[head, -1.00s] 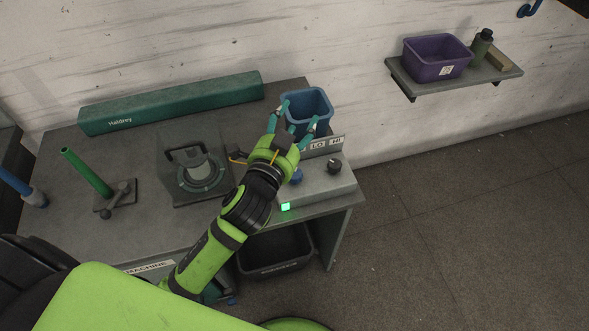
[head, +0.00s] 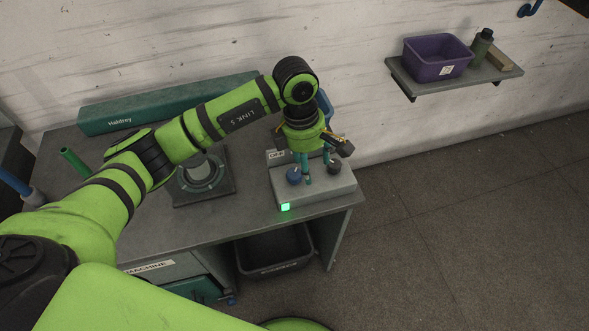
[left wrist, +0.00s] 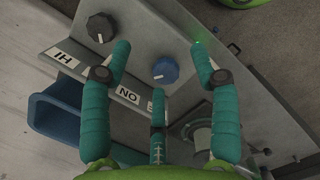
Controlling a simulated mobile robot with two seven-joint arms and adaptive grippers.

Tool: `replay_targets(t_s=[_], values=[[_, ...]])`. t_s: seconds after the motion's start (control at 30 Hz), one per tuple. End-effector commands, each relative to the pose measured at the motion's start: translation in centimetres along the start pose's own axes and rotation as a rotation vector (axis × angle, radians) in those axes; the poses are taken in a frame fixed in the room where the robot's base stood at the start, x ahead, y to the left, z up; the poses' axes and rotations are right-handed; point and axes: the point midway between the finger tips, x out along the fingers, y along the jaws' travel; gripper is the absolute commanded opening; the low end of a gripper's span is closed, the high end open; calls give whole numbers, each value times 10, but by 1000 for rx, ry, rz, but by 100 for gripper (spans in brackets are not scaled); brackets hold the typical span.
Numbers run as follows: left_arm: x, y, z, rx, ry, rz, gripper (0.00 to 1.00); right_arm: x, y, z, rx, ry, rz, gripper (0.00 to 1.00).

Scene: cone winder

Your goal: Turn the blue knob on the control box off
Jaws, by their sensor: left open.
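The control box (head: 325,190) is a grey sloped box at the table's right front corner. Its blue knob (head: 293,175) is on the left of the panel, and it also shows in the left wrist view (left wrist: 166,69). There, its white mark points down-left, roughly towards the ON label (left wrist: 128,95). My left gripper (head: 312,172) is open just above the panel, close to the knob. In the left wrist view, its teal fingers (left wrist: 161,58) are spread around the knob, with no clear contact. My right gripper is not in view.
A black knob (head: 333,167) sits right of the blue one, near the HI label (left wrist: 63,57). A green light (head: 285,207) glows on the box front. A blue bin (left wrist: 62,108) stands behind the box. The winder base (head: 203,187) is to its left.

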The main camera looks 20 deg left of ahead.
Motion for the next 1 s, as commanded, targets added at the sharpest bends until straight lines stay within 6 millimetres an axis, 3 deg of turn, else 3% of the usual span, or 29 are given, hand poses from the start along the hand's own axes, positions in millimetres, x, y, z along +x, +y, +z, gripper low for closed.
replay_targets(t_s=[0.1,0.2,0.63,1.0], values=[[-10,12,-29,-9,130,27,61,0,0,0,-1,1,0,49],[-8,14,-37,-11,164,30,61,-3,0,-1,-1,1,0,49],[49,15,-44,-12,159,27,61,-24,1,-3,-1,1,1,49],[58,16,-46,-10,159,30,61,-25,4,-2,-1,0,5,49]])
